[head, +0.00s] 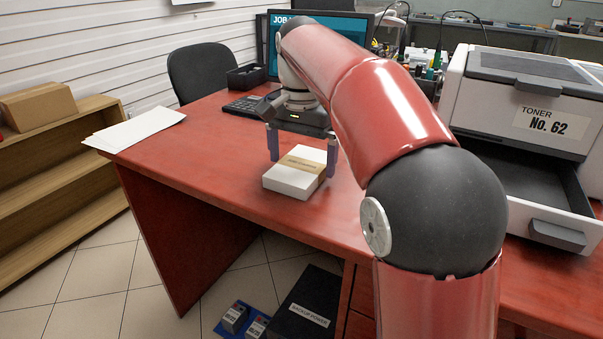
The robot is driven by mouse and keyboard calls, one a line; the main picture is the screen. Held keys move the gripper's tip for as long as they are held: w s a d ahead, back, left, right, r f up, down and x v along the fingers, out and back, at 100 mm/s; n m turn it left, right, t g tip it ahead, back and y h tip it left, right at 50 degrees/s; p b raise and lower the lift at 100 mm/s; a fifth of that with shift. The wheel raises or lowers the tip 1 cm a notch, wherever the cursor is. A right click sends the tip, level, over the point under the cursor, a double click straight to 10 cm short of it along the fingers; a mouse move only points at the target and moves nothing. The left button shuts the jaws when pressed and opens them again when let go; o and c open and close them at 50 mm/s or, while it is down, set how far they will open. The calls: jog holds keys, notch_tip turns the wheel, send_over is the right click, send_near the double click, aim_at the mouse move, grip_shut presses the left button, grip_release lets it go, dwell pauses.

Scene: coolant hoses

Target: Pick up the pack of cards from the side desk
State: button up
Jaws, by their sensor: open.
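A flat white pack with a brown band across its top (283,183) lies on the red desk (215,150), near its front edge. It looks like the pack of cards, but its print is too small to read. My gripper (302,168) points down over the far part of the pack. Its two fingers are apart, one towards the pack's left and one at its right. Nothing is held between them. I cannot tell whether a finger touches the pack.
White papers (135,127) lie at the desk's left corner. A keyboard (250,105) and monitor (262,45) stand behind. A grey toner machine (525,100) with an open drawer (540,190) stands at right. A dark box (308,300) is on the floor. Desk left of the pack is clear.

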jog(key=shift+f, duration=0.4)
jog(key=shift+c, duration=0.3)
jog(key=c, duration=1)
jog(key=shift+r, duration=0.1)
